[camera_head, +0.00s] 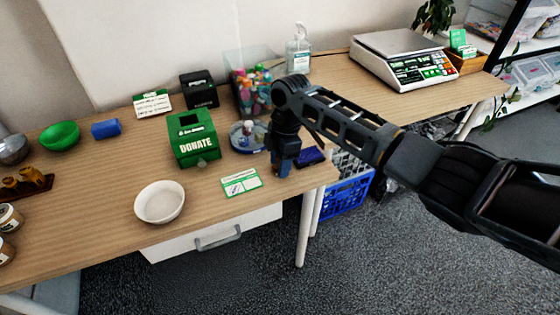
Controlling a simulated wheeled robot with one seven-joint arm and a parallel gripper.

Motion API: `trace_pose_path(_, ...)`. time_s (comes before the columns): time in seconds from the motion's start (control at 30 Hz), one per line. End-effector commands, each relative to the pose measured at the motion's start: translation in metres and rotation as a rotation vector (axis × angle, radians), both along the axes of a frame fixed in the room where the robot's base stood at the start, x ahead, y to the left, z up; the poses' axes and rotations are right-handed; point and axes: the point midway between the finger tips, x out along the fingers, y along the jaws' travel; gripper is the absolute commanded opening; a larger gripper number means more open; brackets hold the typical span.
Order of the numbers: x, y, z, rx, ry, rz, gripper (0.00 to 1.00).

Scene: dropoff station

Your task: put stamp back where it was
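My gripper (284,154) points down over the front right part of the near table. A small blue and brown object, which looks like the stamp (283,170), shows right at its fingertips. The fingers are dark and small here, so I cannot tell whether they are closed on it or only around it. I also cannot tell whether its bottom touches the table. A dark blue flat pad (309,157) lies just right of my gripper. A green and white card (241,182) lies to the left.
A round blue tray (236,147) with small bottles stands behind left of my gripper. A green donate box (193,139), white bowl (160,203) and clear bin (247,73) are further left or back. The table edge is close in front. A scale (403,58) stands back right.

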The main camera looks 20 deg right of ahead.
Motion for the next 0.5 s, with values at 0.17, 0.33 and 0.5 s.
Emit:
trace_pose_path(0.17, 0.0, 0.0, 0.0, 0.0, 0.0, 0.0, 0.57)
trace_pose_path(0.33, 0.0, 0.0, 0.002, 0.0, -0.001, 0.0, 0.57)
trace_pose_path(0.5, 0.001, -0.002, 0.016, 0.001, -0.003, 0.0, 0.57)
